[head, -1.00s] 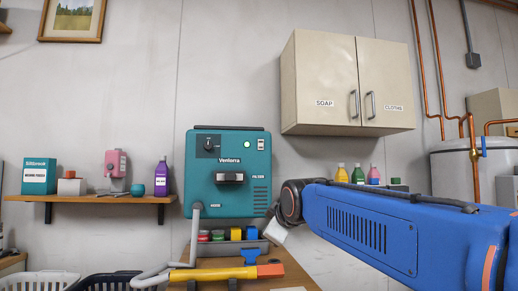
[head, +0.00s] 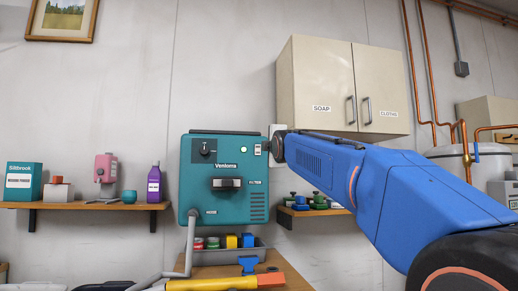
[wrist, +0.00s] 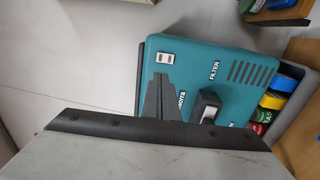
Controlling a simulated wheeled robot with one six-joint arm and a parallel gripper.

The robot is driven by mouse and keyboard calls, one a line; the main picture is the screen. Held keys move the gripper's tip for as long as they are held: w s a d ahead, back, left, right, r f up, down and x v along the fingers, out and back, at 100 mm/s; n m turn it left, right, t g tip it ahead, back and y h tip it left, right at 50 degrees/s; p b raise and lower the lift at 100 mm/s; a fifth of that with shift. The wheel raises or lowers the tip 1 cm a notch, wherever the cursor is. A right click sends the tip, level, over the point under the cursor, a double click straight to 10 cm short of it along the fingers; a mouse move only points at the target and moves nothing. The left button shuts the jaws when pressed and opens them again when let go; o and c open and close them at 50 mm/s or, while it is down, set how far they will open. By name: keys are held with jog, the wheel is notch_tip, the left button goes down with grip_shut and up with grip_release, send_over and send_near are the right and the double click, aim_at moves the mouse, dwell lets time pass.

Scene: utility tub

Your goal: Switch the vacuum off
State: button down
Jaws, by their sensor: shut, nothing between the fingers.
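The vacuum is a teal wall-mounted box (head: 225,205) with a black dial at its upper left and a black handle (head: 227,183) at its middle. A small pale rocker switch (head: 257,150) is at its upper right; it also shows in the wrist view (wrist: 166,58). I cannot tell which way the rocker is pressed. My gripper (wrist: 160,84) is shut and empty, with its dark fingers in front of the box and their tips just below the switch in the wrist view. I cannot tell whether they touch the box. In the head view the gripper is mostly hidden at the box's right edge.
A grey bin of coloured items (head: 247,241) sits under the box, above a yellow tool (head: 215,284). A beige cabinet (head: 318,80) hangs above right. A shelf (head: 90,206) with containers is at left; another shelf (head: 312,211) is partly behind my arm.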

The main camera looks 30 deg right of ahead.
aim_at(258, 147)
jog(key=shift+w, duration=0.1)
jog(key=x, duration=1.3)
jog(key=shift+w+d+r, duration=0.1)
jog(key=shift+w+d, duration=0.05)
jog(key=shift+w, duration=0.2)
jog(key=shift+w, duration=0.15)
